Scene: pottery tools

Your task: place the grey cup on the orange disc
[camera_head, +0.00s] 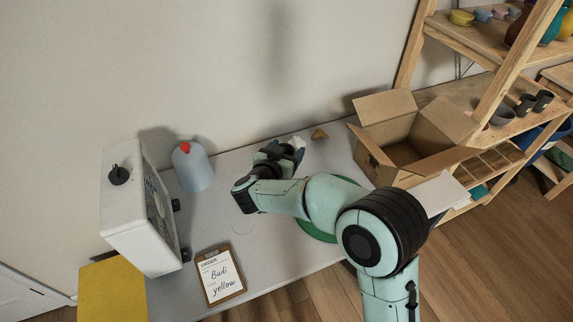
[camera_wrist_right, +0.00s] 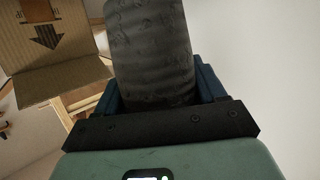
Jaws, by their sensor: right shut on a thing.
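My right gripper (camera_head: 285,152) is over the back of the grey table, its arm reaching in from the lower right. In the right wrist view its blue fingers are shut on a dark grey, rough-sided round thing, which I take to be the grey cup (camera_wrist_right: 150,50). The cup fills the middle of that view, and its ends are not clear. In the head view the cup cannot be made out clearly at the gripper. No orange disc shows; my arm hides part of the table. My left gripper is not in view.
A green disc (camera_head: 308,229) lies partly under my arm. An open cardboard box (camera_head: 392,143) stands right of the gripper, with a small brown wedge (camera_head: 319,134) nearby. Shelves are right.

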